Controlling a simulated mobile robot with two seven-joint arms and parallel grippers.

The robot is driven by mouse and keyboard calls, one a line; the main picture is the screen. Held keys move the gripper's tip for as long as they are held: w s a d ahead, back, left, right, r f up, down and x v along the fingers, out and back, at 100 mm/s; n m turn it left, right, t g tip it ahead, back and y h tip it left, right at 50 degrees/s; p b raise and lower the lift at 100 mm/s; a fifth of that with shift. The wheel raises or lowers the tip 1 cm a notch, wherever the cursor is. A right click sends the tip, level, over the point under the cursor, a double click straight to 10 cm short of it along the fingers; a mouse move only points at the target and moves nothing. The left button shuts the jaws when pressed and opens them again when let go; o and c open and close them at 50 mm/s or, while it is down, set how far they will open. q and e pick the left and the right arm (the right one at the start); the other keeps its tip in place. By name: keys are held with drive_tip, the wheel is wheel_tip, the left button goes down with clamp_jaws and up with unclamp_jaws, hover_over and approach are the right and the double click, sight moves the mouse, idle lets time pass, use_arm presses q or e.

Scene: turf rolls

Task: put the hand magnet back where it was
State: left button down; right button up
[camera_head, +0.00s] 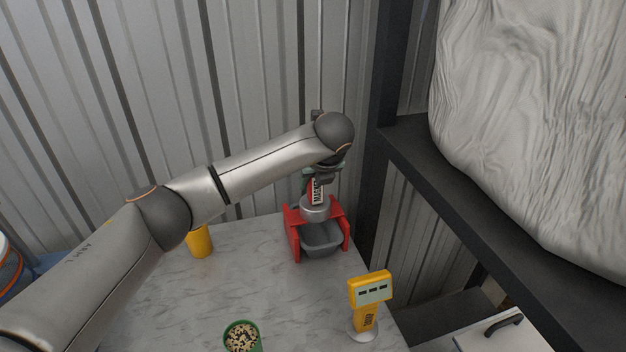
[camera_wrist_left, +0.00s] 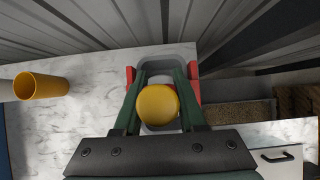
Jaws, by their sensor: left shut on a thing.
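The hand magnet (camera_head: 315,208) has a grey disc at its lower end and a labelled red-and-white handle. My left gripper (camera_head: 319,181) is shut on it and holds it upright at the back of the table. In the left wrist view its round yellow top (camera_wrist_left: 157,104) sits between the green fingers of my left gripper (camera_wrist_left: 165,78). The disc is over a grey bin (camera_head: 321,240) in a red stand (camera_head: 293,236). I cannot tell whether the disc touches the stand. My right gripper is not in view.
A yellow cup (camera_head: 200,242) stands left of the stand. A yellow device with a display (camera_head: 370,290) stands front right, and a green cup of mixed bits (camera_head: 242,338) at the front. A dark shelf beam (camera_head: 480,200) with a wrapped bulk runs along the right. The table's middle is clear.

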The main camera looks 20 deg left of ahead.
use_arm(q)
drive_tip(key=shift+c, duration=2.4)
unclamp_jaws()
drive_tip(key=shift+d+p, duration=0.1)
drive_tip(key=shift+p, duration=0.2)
drive_tip(key=b+v, duration=0.3)
drive_tip(key=v, duration=0.9)
drive_tip(key=shift+d, duration=0.3)
